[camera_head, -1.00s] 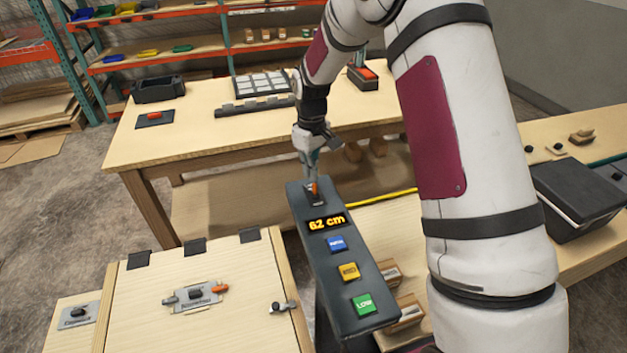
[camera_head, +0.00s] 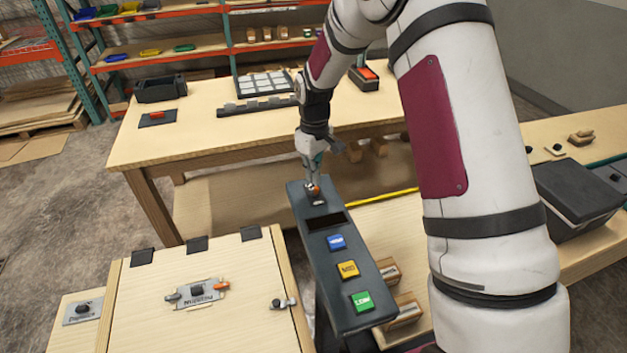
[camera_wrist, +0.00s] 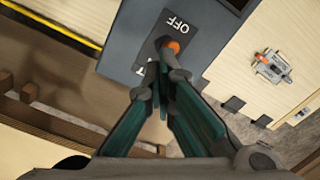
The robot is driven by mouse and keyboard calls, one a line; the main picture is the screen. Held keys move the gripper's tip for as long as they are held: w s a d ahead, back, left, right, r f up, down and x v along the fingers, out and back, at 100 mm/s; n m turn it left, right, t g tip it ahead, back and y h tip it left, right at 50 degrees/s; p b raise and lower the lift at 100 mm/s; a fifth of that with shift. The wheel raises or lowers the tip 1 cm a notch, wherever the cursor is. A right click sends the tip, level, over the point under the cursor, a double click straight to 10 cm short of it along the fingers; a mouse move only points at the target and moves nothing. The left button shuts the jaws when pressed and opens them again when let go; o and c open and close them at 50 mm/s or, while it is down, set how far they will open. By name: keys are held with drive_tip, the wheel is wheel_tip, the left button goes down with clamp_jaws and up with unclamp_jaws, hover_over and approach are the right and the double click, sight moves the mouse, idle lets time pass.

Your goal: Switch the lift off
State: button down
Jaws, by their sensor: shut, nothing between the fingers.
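The lift console (camera_head: 334,268) is a dark grey upright panel in the middle of the head view. Its display (camera_head: 326,221) is dark, above a blue, a yellow and a green button. The orange-tipped switch lever (camera_head: 314,191) is at the console's top end; in the wrist view the lever tip (camera_wrist: 171,45) leans toward the OFF label (camera_wrist: 177,23). My gripper (camera_head: 312,182) is shut and empty, with its fingertips (camera_wrist: 163,68) right at the lever; whether they touch it I cannot tell. The other label is mostly hidden by the fingers.
A wooden workbench (camera_head: 190,130) stands behind the console. A wooden panel with a latch (camera_head: 198,293) is at the lower left. A black box (camera_head: 578,200) sits on the right bench. A yellow strip (camera_head: 380,198) runs behind the console.

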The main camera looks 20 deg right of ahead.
wheel_tip(320, 180, up, 7)
drive_tip(key=shift+w+f, duration=0.15)
drive_tip(key=shift+w, duration=0.3)
idle(0.3)
idle(0.3)
drive_tip(key=s+r+m+t, duration=0.3)
drive_tip(key=s+r, duration=1.1)
drive_tip(key=r, duration=0.3)
drive_tip(key=s+r+m+t, duration=0.2)
drive_tip(key=s+r+m, duration=0.1)
drive_tip(key=s, duration=1.6)
drive_tip(key=shift+r+t, duration=0.2)
drive_tip(key=shift+t, duration=0.1)
